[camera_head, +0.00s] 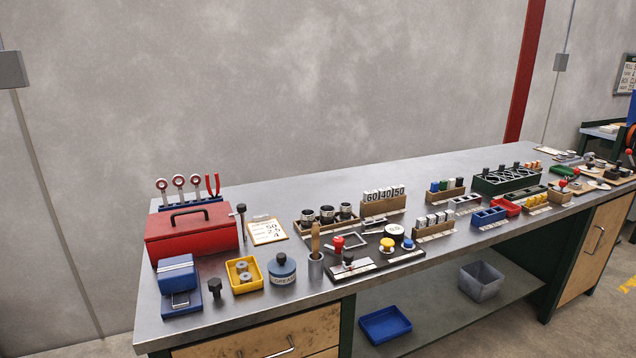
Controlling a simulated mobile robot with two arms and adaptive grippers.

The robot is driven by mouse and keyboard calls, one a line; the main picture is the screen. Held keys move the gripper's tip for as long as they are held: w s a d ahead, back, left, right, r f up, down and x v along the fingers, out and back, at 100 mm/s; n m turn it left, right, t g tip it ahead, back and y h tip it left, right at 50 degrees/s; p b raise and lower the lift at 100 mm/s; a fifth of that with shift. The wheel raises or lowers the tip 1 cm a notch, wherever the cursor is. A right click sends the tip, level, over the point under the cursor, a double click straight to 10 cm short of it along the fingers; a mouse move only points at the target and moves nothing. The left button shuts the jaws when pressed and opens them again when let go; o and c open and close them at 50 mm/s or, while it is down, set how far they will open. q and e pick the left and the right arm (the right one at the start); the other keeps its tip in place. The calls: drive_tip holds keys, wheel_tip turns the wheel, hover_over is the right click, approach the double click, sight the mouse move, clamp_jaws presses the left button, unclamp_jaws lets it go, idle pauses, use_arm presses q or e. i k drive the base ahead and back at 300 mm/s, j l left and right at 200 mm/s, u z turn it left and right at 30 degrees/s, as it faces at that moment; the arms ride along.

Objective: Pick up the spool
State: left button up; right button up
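I cannot make out a spool with certainty on the long metal-topped workbench (440,175). A round orange and black part (631,137) is cut off by the right edge of the head view, with something blue above it. I cannot tell whether it is a spool. Neither of my grippers is in view.
A red toolbox (190,231), a blue round container (282,270) and a yellow tray (244,274) stand at the bench's left end. A dark control panel (375,258), number blocks (384,195) and small bins (488,216) crowd the middle. A blue tray (385,325) and grey bin (481,282) sit below.

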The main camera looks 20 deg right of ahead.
sight(602, 164)
drive_tip(key=i+l+z, duration=0.2)
drive_tip(key=l+z, duration=0.3)
drive_tip(key=i+l+z, duration=0.25)
drive_tip(key=l+z, duration=0.25)
drive_tip(key=i+l+z, duration=0.25)
drive_tip(key=z, duration=0.25)
drive_tip(key=i+l+z, duration=0.15)
drive_tip(key=i+z, duration=0.35)
drive_tip(key=i+l+z, duration=0.15)
drive_tip(key=i+z, duration=0.2)
drive_tip(key=i, duration=0.6)
drive_tip(key=i+j+z, duration=0.1)
drive_tip(key=i+z, duration=0.2)
drive_tip(key=i, duration=0.65)
drive_tip(key=i+u, duration=0.15)
drive_tip(key=i, duration=0.35)
drive_tip(key=i+l+u, duration=0.15)
drive_tip(key=i, duration=0.3)
drive_tip(key=i+l+u, duration=0.2)
drive_tip(key=i, duration=0.3)
drive_tip(key=i+u, duration=0.75)
drive_tip(key=u, duration=0.2)
drive_tip(key=i+l+u, duration=0.25)
drive_tip(key=u, duration=0.2)
drive_tip(key=i, duration=0.05)
